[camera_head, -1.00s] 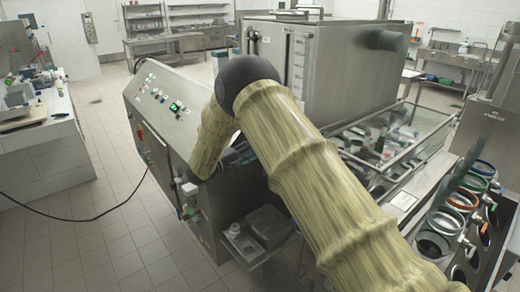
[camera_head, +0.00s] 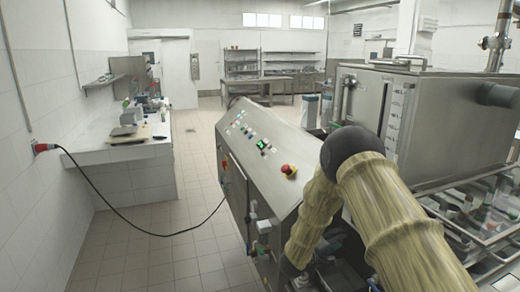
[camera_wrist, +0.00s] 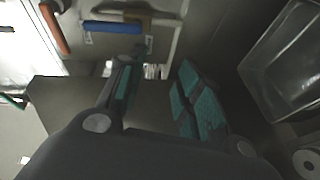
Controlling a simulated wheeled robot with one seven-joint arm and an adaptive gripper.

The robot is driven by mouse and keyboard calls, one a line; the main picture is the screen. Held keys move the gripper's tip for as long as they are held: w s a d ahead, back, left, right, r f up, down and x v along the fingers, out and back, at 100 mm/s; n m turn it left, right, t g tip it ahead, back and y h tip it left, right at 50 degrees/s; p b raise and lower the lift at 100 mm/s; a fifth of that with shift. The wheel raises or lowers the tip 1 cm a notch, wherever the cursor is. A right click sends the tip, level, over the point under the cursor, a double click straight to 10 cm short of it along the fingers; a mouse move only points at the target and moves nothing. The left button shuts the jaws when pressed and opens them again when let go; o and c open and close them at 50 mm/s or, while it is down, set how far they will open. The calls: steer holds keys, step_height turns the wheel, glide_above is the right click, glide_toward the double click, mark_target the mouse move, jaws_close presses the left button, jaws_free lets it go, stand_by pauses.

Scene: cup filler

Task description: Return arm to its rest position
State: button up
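My arm (camera_head: 400,225) wears a pale yellow ribbed cover and is bent at a dark elbow joint (camera_head: 352,146). Its forearm hangs down beside the sloped control panel of the steel machine (camera_head: 262,150).
In the wrist view, a clear container (camera_wrist: 285,62) is at the right and a blue cylindrical part (camera_wrist: 112,27) lies beyond the fingers. A red emergency button (camera_head: 289,170) sits on the panel. Tiled floor (camera_head: 170,260) is open at left, crossed by a black cable (camera_head: 140,229).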

steer(key=s+a+f+m+g+y+b, duration=0.2)
steer(key=s+f+y, duration=0.7)
steer(key=s+f, duration=1.5)
steer(key=s+a+f+m+g+y+b, duration=0.1)
steer(key=s+f+g, duration=0.1)
steer(key=s, duration=0.9)
steer(key=s+a+f+m+g+y+b, duration=0.1)
steer(key=s+f+g+y, duration=0.1)
steer(key=s, duration=0.9)
steer(key=s+a+f+m+g+y+b, duration=0.1)
steer(key=s+a+f+g+b, duration=0.1)
steer(key=s, duration=0.9)
steer(key=shift+s+f+m+g, duration=0.25)
steer(key=shift+f+m+g, duration=0.15)
steer(key=shift+f+g, duration=0.5)
steer(key=shift+s+a+r, duration=0.1)
steer(key=shift+s+a, duration=0.05)
